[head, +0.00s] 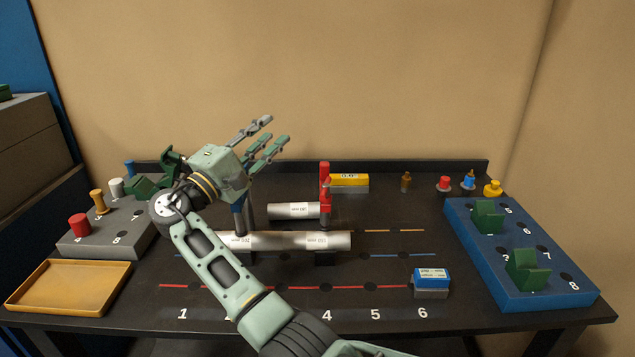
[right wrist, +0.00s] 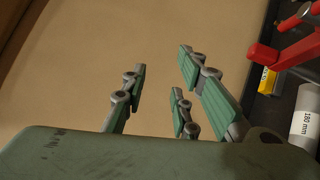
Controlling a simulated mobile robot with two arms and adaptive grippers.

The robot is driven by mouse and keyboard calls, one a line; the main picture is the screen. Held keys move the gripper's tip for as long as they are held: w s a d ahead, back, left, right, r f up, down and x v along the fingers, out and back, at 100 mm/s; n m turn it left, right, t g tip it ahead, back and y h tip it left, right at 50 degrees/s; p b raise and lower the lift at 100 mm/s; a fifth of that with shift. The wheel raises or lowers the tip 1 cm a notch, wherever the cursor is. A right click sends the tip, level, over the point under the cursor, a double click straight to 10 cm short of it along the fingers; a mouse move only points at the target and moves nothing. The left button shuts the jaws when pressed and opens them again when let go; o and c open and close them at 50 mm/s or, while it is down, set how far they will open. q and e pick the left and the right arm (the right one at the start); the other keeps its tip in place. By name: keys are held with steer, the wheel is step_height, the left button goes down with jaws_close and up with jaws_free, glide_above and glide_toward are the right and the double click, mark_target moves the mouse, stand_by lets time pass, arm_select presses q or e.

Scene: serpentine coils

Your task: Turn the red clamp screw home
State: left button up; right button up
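The red clamp (head: 325,178) stands upright near the middle of the table, by the right end of the silver pipes. Its red arm (right wrist: 285,52) shows at the right edge in the right wrist view, with a red and grey part, perhaps the screw (right wrist: 294,19), above it and cut by the frame. My right gripper (head: 272,136) is raised left of the clamp, clear of it. Its fingers (right wrist: 160,68) are spread, with nothing between them. My left gripper is not in view.
Two silver pipes, a shorter one (head: 285,210) behind a longer one (head: 280,241), lie on supports. A yellow block (head: 350,180) stands behind the clamp. A blue block (head: 432,278), blue rack (head: 528,282), grey rack (head: 90,243) and yellow tray (head: 70,287) are around. The table's right middle is mostly clear.

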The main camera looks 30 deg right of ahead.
steer(key=w+a+r+n+t+y+p, duration=0.1)
steer(key=w+a+r+n+t+y, duration=0.4)
steer(key=a+r+n+t+y, duration=0.55)
steer(key=w+a+r+n+t+y+p, duration=0.2)
steer(key=w+a+r+n+t+y, duration=0.45)
steer(key=n, duration=0.65)
steer(key=a+r+n+g+y+p, duration=0.1)
steer(key=a+n+y, duration=0.6)
steer(key=n+y, duration=0.55)
steer(key=n+g+h+p, duration=0.8)
steer(key=n+g+h, duration=0.3)
steer(key=n+g, duration=1.2)
glide_above(325, 188)
steer(key=w, duration=0.1)
step_height(325, 188, down, 21)
steer(key=m+g, duration=0.2)
steer(key=f, duration=0.2)
steer(key=f+p, duration=0.1)
steer(key=f, duration=0.1)
steer(key=f+p, duration=0.1)
steer(key=f, duration=0.1)
steer(key=shift+s+f, duration=0.25)
steer(key=shift+s, duration=0.15)
steer(key=shift+f, duration=0.25)
